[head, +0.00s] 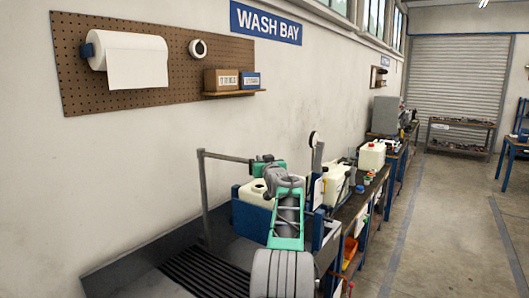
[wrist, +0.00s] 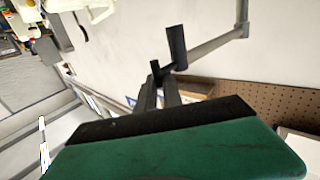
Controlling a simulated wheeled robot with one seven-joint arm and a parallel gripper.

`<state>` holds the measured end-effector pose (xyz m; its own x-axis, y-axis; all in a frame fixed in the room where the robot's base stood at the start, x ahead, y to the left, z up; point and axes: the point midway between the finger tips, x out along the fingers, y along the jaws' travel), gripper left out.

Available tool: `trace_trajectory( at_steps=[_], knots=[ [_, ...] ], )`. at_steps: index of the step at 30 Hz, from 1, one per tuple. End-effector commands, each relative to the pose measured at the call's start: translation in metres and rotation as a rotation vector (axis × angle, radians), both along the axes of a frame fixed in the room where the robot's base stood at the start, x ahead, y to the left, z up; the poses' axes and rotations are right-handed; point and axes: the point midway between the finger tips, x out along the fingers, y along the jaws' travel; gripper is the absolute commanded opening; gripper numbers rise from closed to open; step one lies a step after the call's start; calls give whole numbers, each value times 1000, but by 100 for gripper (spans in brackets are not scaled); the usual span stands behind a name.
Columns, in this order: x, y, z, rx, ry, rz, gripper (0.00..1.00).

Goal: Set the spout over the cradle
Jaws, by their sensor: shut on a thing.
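The spout (head: 225,156) is a grey pipe reaching sideways from the top of an upright post beside the wall. It also shows in the wrist view (wrist: 215,44), with a dark cylindrical piece at its near end. My gripper (wrist: 160,82) is shut at that end, on a dark part of the spout; the exact contact is small and partly hidden. In the head view my arm hides the fingertips. A blue holder, seemingly the cradle (head: 244,215), stands below and holds a cream tank (head: 252,190) with a dark round opening. My arm covers part of both.
A dark grated bench (head: 190,278) lies at the left front. A white jug (head: 336,184) and small bottles stand on the benches to the right. A pegboard (head: 75,80) with a paper roll hangs on the wall. The floor at right (head: 450,230) is clear.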

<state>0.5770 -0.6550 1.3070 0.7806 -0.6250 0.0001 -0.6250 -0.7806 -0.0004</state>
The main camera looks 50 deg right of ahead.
Motion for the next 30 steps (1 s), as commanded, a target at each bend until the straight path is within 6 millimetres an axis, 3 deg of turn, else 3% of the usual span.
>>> trace_trajectory(
  at_steps=[10, 26, 27, 30],
  knots=[
    [12, -30, -1, 5, 3, 13, 0],
    [10, -37, -3, 3, 2, 11, 0],
    [10, -37, -3, 3, 2, 11, 13],
    [10, -37, -3, 3, 2, 10, 21]
  ],
)
